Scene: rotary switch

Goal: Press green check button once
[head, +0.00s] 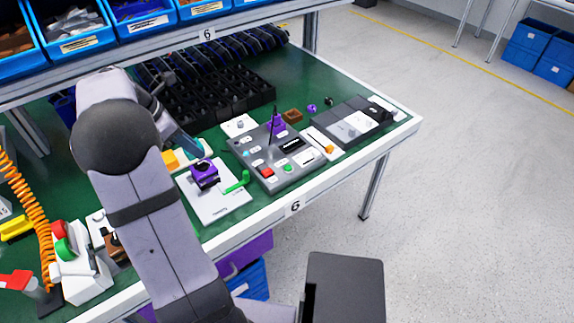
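A grey control panel (252,157) lies flat on the green bench top, right of my arm. A small green button (287,168) sits near its front edge, with a red button (266,172) to its left. Any check mark is too small to make out. My gripper (190,148) is partly hidden behind my own forearm and wrist, left of the panel and apart from the green button. Its fingers are not clear enough to tell whether they are open or shut.
A white board (213,210) with a purple block (205,174) and a green handle (238,182) lies left of the panel. An upright dark stick (273,122) rises behind the buttons. A dark module (347,133) lies to the right. Blue bins (78,32) hang above.

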